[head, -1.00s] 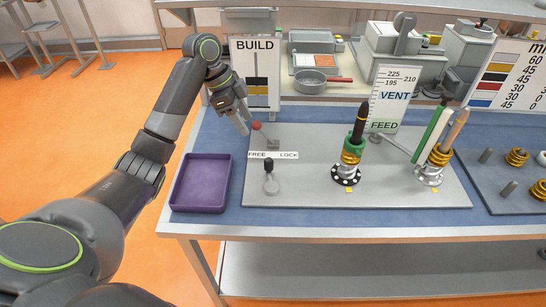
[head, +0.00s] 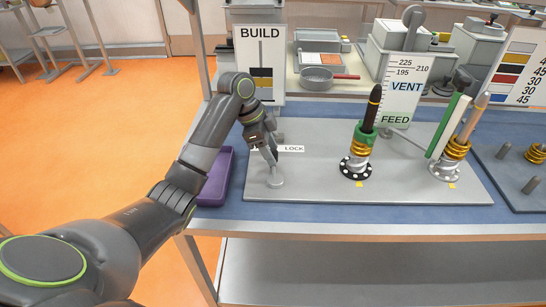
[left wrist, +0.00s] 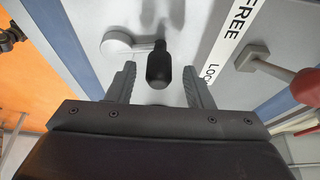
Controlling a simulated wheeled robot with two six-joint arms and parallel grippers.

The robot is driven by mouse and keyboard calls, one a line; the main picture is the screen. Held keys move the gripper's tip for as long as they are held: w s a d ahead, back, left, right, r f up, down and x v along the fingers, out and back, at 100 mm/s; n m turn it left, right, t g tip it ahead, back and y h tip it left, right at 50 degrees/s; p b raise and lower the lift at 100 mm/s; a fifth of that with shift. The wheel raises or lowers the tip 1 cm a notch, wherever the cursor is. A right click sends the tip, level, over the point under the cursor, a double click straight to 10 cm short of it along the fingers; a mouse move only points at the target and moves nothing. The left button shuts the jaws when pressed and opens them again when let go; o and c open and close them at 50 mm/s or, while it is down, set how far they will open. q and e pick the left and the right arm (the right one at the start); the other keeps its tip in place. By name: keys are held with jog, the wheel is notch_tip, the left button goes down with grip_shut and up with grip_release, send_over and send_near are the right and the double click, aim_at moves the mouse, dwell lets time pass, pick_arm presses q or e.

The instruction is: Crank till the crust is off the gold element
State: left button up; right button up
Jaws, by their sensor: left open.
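A crank (head: 276,181) with a grey round hub lies on the grey plate; its black knob (left wrist: 159,70) shows in the left wrist view. My left gripper (head: 271,160) is open at the crank, its two fingers either side of the knob with gaps visible. Gold rings sit on the left post (head: 358,148), under a green collar and a dark rod (head: 373,105). More gold rings (head: 456,150) sit on the right post below a pale rod (head: 473,115). I cannot make out any crust. My right gripper is out of view.
A red-knobbed lever (left wrist: 306,86) stands beside the FREE/LOCK label (left wrist: 232,42). A purple tray (head: 217,180) is partly behind my left arm. A VENT/FEED gauge board (head: 405,88) stands behind the posts. A dark plate with pegs and rings (head: 512,190) is at right.

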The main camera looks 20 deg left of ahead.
pick_arm(q)
jog(key=shift+x, duration=0.8)
jog(key=shift+d+f, duration=0.1)
jog(key=shift+f, duration=0.15)
